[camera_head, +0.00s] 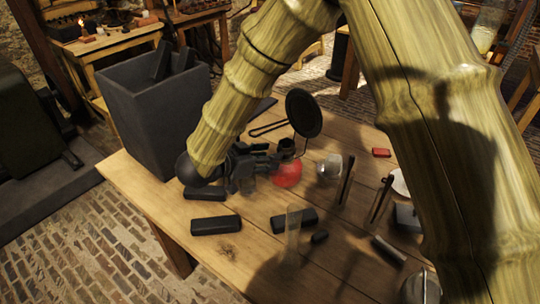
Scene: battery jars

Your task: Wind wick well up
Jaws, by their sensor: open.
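A small red rounded body (287,173) stands on the wooden table near the middle, with a small dark fitting (287,147) above it; it may be an oil lamp. A round black disc (304,113) rises behind it. I cannot make out a wick or a winding knob at this size. My gripper (268,164), dark, at the end of my bamboo-like arm, is open just left of the red body. Its fingers overlap the red body's left side in the picture, and I cannot tell whether they touch it.
Black blocks (216,225) lie on the table (165,215) in front. A clear upright tube (293,232) stands near them. A shiny round piece (328,168) is right of the red body. A big grey bin (140,125) stands at the left. A small red block (381,153) lies right.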

